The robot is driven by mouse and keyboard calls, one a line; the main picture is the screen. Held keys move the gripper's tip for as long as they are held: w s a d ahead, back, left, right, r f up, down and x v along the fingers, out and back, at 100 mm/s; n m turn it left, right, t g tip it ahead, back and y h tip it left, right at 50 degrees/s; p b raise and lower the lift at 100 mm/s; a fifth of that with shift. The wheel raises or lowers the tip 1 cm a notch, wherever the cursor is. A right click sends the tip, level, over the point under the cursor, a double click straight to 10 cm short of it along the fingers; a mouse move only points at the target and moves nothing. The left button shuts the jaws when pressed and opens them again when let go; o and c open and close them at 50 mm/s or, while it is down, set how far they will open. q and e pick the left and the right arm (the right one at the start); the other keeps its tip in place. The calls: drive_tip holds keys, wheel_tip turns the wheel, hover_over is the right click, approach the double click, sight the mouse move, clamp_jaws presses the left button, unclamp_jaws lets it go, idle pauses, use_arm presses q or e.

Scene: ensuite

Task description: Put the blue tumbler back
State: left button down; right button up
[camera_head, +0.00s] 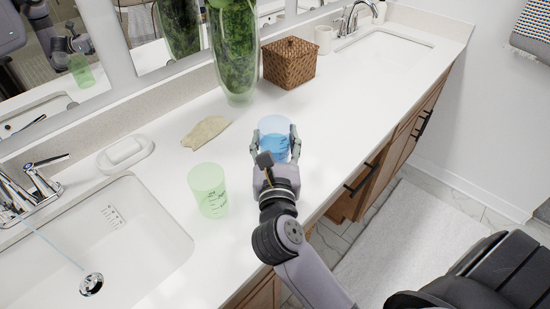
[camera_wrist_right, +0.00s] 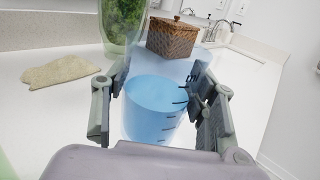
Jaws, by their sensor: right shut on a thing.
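The blue tumbler (camera_head: 273,138) is translucent, with dark marks on its side. It is upright over the white counter, in front of the green vase. My right gripper (camera_head: 276,146) is shut on it, one finger on each side. In the right wrist view the tumbler (camera_wrist_right: 153,108) sits between the two fingers (camera_wrist_right: 158,112). I cannot tell whether its base touches the counter. A green tumbler (camera_head: 208,190) stands on the counter to the left of my right gripper, near the sink. My left gripper is not in view.
A tall green-filled vase (camera_head: 234,50) and a lidded wicker basket (camera_head: 290,63) stand behind. A beige cloth (camera_head: 205,132) and a white soap dish (camera_head: 125,153) lie to the left. The counter right of the tumbler is clear.

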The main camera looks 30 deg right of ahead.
sight(275, 156)
drive_tip(key=shift+f+b, duration=0.5)
drive_tip(key=shift+f, duration=1.75)
drive_tip(key=shift+f, duration=0.1)
drive_tip(key=o, duration=1.4)
